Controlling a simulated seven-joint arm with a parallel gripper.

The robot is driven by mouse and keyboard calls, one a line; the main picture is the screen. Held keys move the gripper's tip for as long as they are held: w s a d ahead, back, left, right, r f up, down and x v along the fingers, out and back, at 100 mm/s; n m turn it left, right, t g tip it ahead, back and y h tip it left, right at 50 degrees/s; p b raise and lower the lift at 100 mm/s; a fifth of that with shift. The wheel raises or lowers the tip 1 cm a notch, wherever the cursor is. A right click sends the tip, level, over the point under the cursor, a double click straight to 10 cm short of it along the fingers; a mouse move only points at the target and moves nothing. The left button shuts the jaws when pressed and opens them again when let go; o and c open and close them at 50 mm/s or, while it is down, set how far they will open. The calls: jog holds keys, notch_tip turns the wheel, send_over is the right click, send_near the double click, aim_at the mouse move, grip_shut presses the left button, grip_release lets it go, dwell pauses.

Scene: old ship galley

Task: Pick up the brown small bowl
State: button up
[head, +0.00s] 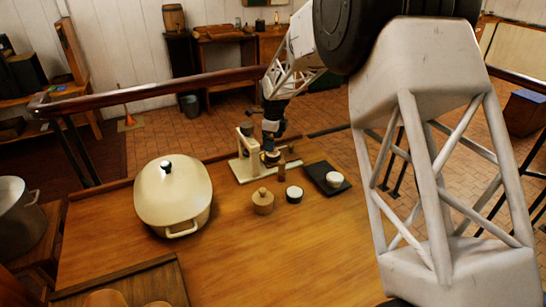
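My gripper (272,146) is small and dark in the head view, pointing down at the far side of the wooden table (310,255). It is at a cream stand with a flat base (247,172). A small round brownish thing (271,158) shows right under the fingers; it may be the brown small bowl, but it is partly hidden. I cannot tell whether the fingers touch it or are open or shut. Two brown rounded shapes (105,298) (157,304), cut off by the bottom edge, sit at a wooden tray (118,281).
A large cream lidded pot (173,195) stands left. Nearer than my gripper are a lidded wooden jar (263,201) and a white cup with dark contents (294,194). Right of them, a black tray (318,175) holds a white cup (334,180). The table's front middle is clear.

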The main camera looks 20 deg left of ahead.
jog(key=shift+f, duration=0.1)
jog(key=shift+s+f, duration=0.1)
jog(key=shift+f, duration=2.4)
jog(key=c, duration=1)
jog(key=shift+r, duration=0.15)
jog(key=shift+c, duration=0.2)
notch_tip(320, 180, up, 10)
